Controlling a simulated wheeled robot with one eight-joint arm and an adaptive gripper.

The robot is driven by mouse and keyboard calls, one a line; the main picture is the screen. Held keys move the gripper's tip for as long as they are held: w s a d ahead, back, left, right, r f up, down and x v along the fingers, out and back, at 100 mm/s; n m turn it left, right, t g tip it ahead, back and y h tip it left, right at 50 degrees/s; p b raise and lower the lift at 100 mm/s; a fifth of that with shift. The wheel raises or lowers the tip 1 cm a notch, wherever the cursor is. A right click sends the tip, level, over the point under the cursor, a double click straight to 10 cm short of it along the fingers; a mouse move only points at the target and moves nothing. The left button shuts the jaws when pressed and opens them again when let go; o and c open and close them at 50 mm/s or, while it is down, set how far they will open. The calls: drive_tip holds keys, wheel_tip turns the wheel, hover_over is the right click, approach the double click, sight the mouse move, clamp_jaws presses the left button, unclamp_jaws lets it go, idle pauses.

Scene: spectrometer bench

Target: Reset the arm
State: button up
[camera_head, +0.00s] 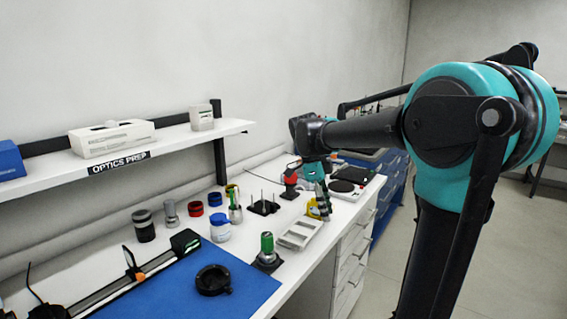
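My arm fills the right side of the head view, with a large teal joint and a dark link reaching left over the bench. The arm's far end bends down at the wrist. My gripper (323,212) points down over the right part of the white bench (310,268), close to a small yellow item (313,209). Its fingers are small and dark here, and I cannot tell whether they are open or shut or hold anything.
Around it are a red-topped device (291,178), a white tray (299,234) and a green-topped cylinder (267,247). Several jars stand further left, behind a blue mat (245,284). A wall shelf (190,138) carries boxes. Open floor lies right of the bench.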

drive_tip(key=s+d+f+n+t+y, duration=0.1)
drive_tip(key=s+d+f+n+t, duration=0.2)
drive_tip(key=s+f+n, duration=0.4)
drive_tip(key=s+d+f+n+t+y, duration=0.2)
drive_tip(key=s+f+n, duration=0.5)
drive_tip(key=f+n, duration=0.6)
drive_tip(key=shift+s+d+f+n+t, duration=0.2)
drive_tip(key=shift+d+n+t, duration=0.25)
drive_tip(key=shift+d, duration=0.3)
